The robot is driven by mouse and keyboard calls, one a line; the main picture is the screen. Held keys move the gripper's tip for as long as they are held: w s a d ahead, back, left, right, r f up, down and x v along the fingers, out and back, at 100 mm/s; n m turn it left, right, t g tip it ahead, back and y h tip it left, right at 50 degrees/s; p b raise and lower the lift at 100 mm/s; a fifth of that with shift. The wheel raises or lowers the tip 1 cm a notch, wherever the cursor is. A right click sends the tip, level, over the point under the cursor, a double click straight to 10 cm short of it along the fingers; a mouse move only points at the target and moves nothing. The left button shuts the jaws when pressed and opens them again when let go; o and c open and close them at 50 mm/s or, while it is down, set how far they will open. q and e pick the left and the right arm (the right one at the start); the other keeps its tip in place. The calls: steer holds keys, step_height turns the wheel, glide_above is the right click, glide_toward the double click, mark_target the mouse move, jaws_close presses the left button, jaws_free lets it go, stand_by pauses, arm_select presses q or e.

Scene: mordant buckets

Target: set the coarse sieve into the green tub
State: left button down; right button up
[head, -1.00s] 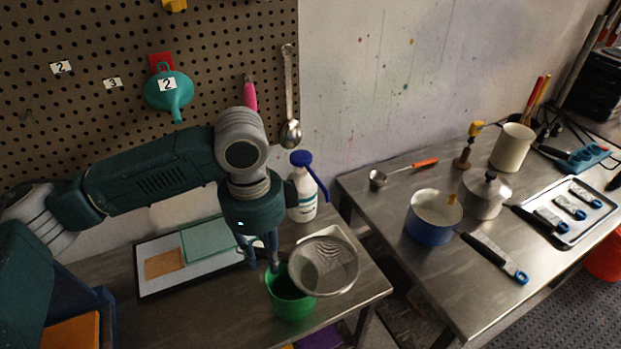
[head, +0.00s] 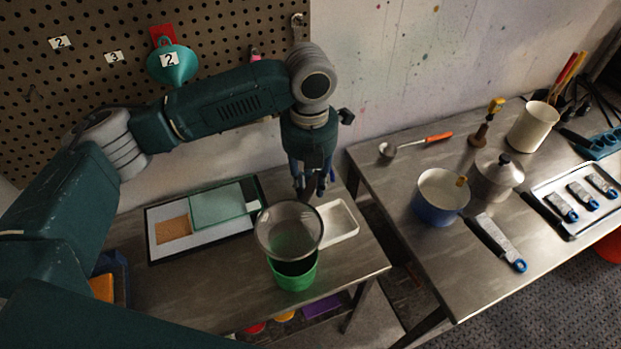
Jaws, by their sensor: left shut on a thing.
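The coarse sieve (head: 289,231) is a round grey mesh bowl with a metal rim. The green tub (head: 293,276) stands on the left metal table near its front edge. My left gripper (head: 312,190) is shut on the sieve at its far side, where the fingers hide the grip. The sieve overlaps the back part of the tub's opening in the head view, and the tub's dark inside shows below it. The sieve looks held above the tub; I cannot tell whether they touch. My right gripper is not in view.
A white tray (head: 339,222) lies just right of the sieve. A framed board (head: 160,247) with coloured sheets lies to the left. The left table's front left part is clear.

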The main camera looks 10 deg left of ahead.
arm_select(q)
step_height(320, 180, down, 2)
steer(key=shift+s+f+b, duration=0.1)
steer(key=shift+b, duration=1.05)
step_height(320, 180, down, 6)
steer(key=b, duration=0.5)
steer(key=shift+f, duration=0.15)
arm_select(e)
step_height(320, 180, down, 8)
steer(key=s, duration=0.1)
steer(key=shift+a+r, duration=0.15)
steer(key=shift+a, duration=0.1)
arm_select(q)
steer(key=shift+w+p, duration=0.2)
steer(key=shift+p, duration=0.35)
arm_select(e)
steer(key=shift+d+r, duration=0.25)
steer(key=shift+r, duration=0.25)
arm_select(q)
steer(key=shift+p, duration=0.5)
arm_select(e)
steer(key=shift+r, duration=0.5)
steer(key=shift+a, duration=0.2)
